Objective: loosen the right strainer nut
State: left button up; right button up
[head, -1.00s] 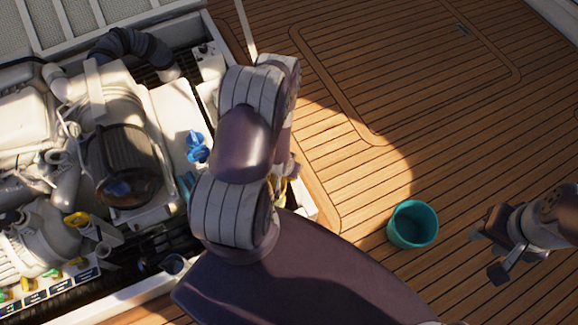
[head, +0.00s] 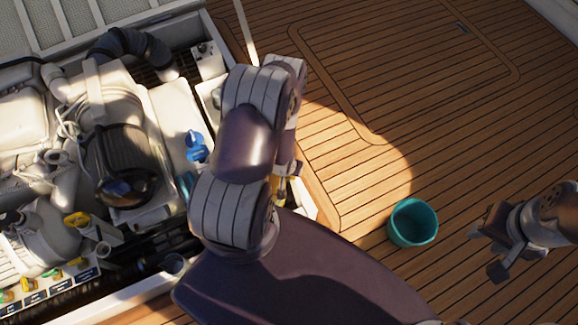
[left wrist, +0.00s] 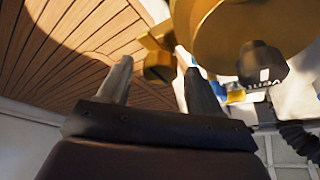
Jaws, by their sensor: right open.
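In the left wrist view, a brass winged part (left wrist: 157,62), which looks like a strainer nut, shows between and beyond the fingertips of my left gripper (left wrist: 158,68). The fingers stand apart, with gaps beside the brass. I cannot tell whether it is the right nut. A large round brass part (left wrist: 255,32) is close at the upper right. In the head view my left arm covers the left gripper and most of the strainer area; only a sliver of yellow brass (head: 279,187) shows. My right gripper (head: 486,252) is open and empty over the deck at the right.
The engine bay holds a white engine (head: 25,110), a black hose (head: 135,45), blue valve handles (head: 196,147) and yellow handles (head: 77,219). A teal bucket (head: 412,223) stands on the wooden deck. A black labelled cap (left wrist: 262,66) is beside the brass. The upper-right deck is clear.

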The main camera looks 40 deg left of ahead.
pick_arm(q)
jog(key=p+v, duration=0.4)
jog(key=v, duration=0.8)
jog(key=shift+r, duration=0.35)
jog(key=shift+d, duration=0.1)
